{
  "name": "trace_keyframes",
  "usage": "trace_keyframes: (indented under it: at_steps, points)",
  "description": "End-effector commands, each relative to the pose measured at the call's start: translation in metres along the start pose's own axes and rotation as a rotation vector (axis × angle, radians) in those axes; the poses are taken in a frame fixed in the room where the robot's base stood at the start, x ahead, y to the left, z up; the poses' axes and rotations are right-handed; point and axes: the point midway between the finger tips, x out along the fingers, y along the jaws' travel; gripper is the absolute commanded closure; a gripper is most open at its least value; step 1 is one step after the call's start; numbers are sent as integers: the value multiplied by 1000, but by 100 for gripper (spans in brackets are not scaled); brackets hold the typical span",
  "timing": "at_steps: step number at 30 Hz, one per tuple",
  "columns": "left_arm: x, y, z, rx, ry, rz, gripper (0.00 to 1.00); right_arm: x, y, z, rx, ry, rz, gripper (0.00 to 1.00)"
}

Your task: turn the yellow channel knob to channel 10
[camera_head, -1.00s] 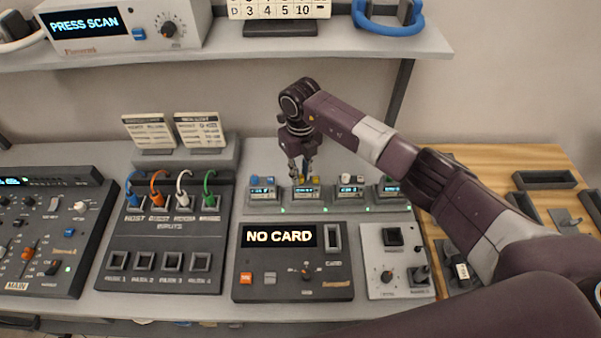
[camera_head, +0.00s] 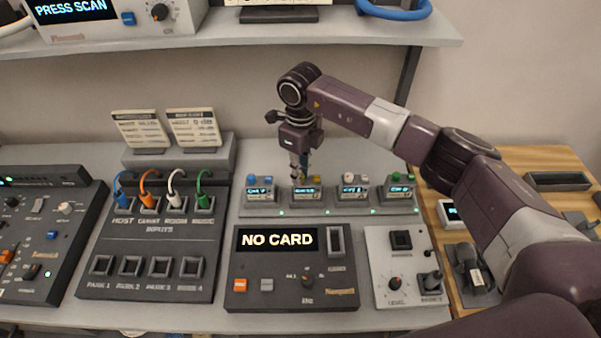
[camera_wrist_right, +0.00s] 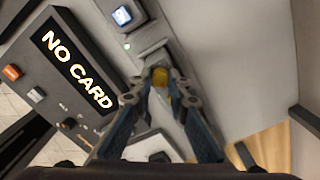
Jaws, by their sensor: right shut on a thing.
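The yellow channel knob (camera_wrist_right: 160,77) shows between the fingers in the right wrist view. It sits on the second from left of several small units in a row (camera_head: 306,194); that unit has a lit blue display too small to read. My right gripper (camera_head: 300,178) points down over this unit and is shut on the yellow knob. Its two fingers (camera_wrist_right: 163,88) lie on either side of the knob in the right wrist view. The fingers partly hide the knob in the head view. My left gripper is not in view.
Neighbouring units with blue, white (camera_head: 349,178) and green (camera_head: 396,177) knobs stand close on the same grey strip. A dark "NO CARD" panel (camera_head: 290,270) lies in front. A patch panel with coloured cables (camera_head: 150,240) is at the left. A shelf (camera_head: 250,40) hangs above.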

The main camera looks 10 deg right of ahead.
Motion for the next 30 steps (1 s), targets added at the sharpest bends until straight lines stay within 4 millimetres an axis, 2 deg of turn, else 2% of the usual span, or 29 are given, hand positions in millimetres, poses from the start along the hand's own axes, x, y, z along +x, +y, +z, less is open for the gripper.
trace_keyframes:
  at_steps: [1,2,4,12,15,20,24,30]
  points:
    - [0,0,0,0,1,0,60,0,0,0,1,0,0,100]
    - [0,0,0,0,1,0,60,0,0,0,1,0,0,83]
    - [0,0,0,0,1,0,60,0,0,0,1,0,-1,76]
    - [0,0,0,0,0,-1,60,-1,0,0,2,-1,-1,76]
    - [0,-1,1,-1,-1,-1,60,-7,-1,1,2,-2,-1,76]
    - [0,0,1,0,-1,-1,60,-33,-1,1,0,-4,-3,76]
    - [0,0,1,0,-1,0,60,-64,-1,1,1,-5,-4,76]
    - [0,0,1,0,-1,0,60,-101,-1,1,2,-3,-3,76]
